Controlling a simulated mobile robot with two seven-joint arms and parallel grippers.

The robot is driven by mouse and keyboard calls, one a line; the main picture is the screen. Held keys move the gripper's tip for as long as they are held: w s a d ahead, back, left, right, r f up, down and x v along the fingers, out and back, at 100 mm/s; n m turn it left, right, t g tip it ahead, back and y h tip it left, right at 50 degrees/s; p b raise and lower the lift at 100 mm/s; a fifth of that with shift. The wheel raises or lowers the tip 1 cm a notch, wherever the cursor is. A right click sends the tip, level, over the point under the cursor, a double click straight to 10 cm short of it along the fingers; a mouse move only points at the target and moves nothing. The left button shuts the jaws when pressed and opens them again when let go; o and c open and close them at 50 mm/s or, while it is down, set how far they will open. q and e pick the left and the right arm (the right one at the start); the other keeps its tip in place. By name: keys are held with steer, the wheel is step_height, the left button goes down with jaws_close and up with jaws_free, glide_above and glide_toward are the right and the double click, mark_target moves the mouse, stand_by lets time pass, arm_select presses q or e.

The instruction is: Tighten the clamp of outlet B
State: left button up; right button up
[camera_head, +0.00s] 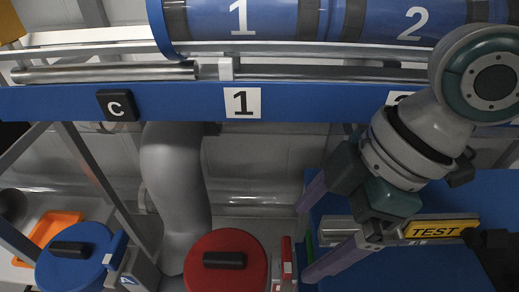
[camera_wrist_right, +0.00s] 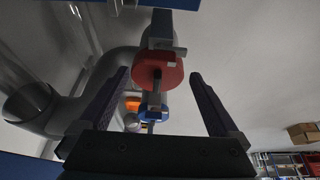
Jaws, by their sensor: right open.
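No letter B is readable. A red round lid (camera_head: 225,262) with a black handle is at the bottom centre, with a red upright part (camera_head: 287,262) beside it. A blue round lid (camera_head: 72,262) is further left, next to a blue-and-grey latch-like part (camera_head: 120,268). I cannot tell which part is outlet B's clamp. My right gripper (camera_head: 304,243) is open and empty, its fingers pointing left toward the red lid, apart from it. In the right wrist view the red disc (camera_wrist_right: 172,74) shows between the open fingers, the blue disc (camera_wrist_right: 152,112) below it. My left gripper is not in view.
A blue rail with a C tag (camera_head: 117,105) and a 1 label (camera_head: 242,102) crosses above. A grey bent pipe (camera_head: 175,185) descends left of the red lid. A yellow TEST sign (camera_head: 440,229) is right of the gripper. An orange tray (camera_head: 50,238) lies far left.

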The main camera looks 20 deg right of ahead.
mark_target(290, 253)
steer(key=b+x, duration=0.2)
steer(key=x, duration=0.4)
steer(key=shift+d+b, duration=0.1)
steer(key=shift+b, duration=0.2)
